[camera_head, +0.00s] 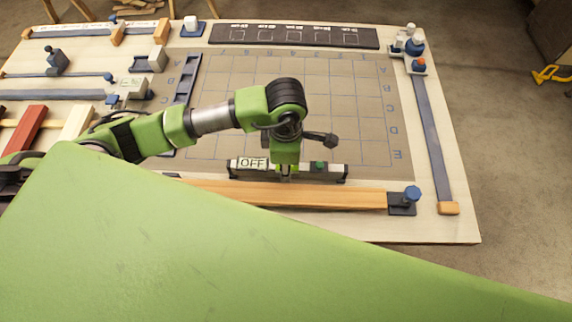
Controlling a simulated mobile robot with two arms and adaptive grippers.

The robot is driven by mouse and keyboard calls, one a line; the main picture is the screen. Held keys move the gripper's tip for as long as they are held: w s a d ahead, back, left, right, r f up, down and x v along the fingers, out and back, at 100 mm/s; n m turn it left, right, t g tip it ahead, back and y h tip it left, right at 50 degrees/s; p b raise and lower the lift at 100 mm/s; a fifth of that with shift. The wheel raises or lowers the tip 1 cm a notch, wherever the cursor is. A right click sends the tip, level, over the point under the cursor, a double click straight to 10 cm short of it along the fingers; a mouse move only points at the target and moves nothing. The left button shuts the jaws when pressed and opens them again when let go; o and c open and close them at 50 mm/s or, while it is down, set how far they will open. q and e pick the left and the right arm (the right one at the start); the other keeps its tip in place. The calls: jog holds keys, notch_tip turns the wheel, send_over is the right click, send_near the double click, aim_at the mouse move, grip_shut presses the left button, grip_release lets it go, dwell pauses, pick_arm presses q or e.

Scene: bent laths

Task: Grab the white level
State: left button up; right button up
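The white level (262,173) is a pale bar with dark ends. It lies crosswise at the near edge of the gridded board, with an "OFF" label (252,163) at its left and a small green part (320,166) at its right. My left gripper (287,174) points down at the middle of the level, and its fingers hide part of it. The fingertips are too small and covered to tell whether they are open or closed on it. My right gripper is not in view.
A wooden lath (300,194) lies just in front of the level, beside a blue-knobbed clamp (411,196). The gridded board (350,110) is mostly clear. A dark strip (428,130) runs along the right, and several clamps and laths fill the left.

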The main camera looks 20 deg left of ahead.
pick_arm(q)
jog(key=shift+f, duration=0.45)
grip_shut()
jog(key=shift+r, duration=0.2)
